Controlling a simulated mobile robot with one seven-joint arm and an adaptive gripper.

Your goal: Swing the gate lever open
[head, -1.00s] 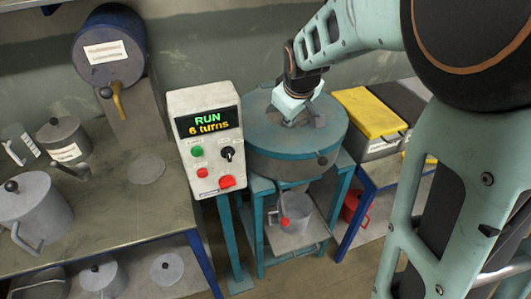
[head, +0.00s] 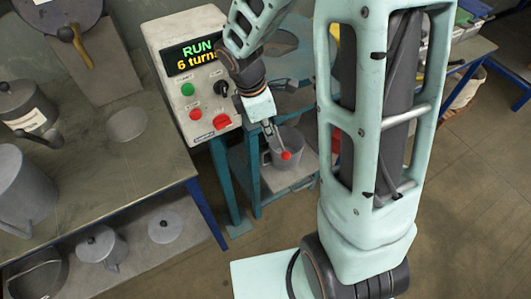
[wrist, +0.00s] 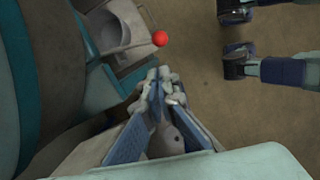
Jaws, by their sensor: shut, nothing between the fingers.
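The gate lever's red ball knob (head: 286,156) shows below the round teal machine (head: 285,45), in front of a grey pot (head: 292,140). The lever's rod is mostly hidden or hard to make out. My gripper (head: 275,141) points down, shut and empty, just above and left of the knob in the head view. In the wrist view, the red knob (wrist: 160,38) lies just beyond the closed fingertips (wrist: 157,75), with a small gap in the picture. I cannot tell whether they touch.
A control box (head: 190,75) reading "RUN 6 turns" stands close left of my gripper. The teal stand's shelf (head: 285,178) holds the pot. A bench (head: 150,175) with pots is at left.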

